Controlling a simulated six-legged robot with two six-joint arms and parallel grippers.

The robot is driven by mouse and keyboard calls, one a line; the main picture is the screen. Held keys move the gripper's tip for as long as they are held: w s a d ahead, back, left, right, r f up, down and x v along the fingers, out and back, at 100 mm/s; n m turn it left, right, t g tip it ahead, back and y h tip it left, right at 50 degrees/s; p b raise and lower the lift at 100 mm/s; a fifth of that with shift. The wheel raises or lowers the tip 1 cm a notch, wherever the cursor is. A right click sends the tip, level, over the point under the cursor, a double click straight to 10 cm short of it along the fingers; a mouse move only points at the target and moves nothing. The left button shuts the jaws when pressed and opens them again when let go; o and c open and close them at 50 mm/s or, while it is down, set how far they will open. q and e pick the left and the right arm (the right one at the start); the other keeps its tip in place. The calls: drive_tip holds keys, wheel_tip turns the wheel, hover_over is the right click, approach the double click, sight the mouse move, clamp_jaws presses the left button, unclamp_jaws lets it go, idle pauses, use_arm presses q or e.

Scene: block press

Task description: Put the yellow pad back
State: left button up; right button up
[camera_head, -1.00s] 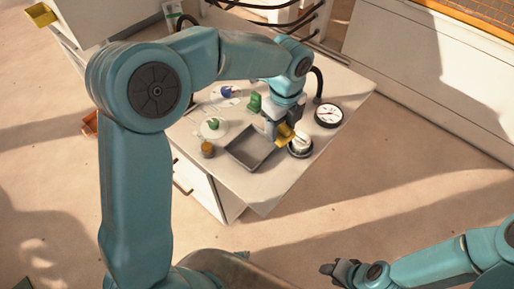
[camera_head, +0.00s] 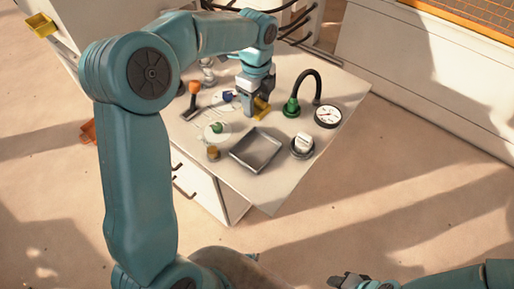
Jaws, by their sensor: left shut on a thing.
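My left gripper (camera_head: 254,107) is over the back middle of the white table and points down. It is shut on the yellow pad (camera_head: 263,108), which sticks out on the gripper's right side. I cannot tell whether the pad touches the tabletop. The gripper hides part of the pad and the table behind it. My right gripper (camera_head: 350,281) is low at the bottom right, away from the table, too small and dark to tell whether it is open.
An empty grey tray (camera_head: 235,153) lies in front of the gripper. A white block on a dark round base (camera_head: 302,146), a dial gauge (camera_head: 328,115) and a black hose with green base (camera_head: 292,107) stand right. A green knob (camera_head: 216,127) and an orange-topped lever (camera_head: 194,88) stand left.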

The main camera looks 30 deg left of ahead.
sight(256, 151)
use_arm(q)
wheel_tip(256, 151, down, 20)
drive_tip(key=shift+a+r+b, duration=0.1)
drive_tip(key=shift+r+b, duration=0.15)
drive_tip(key=shift+b, duration=0.25)
drive_tip(key=shift+f, duration=0.1)
drive_tip(key=o, duration=1.1)
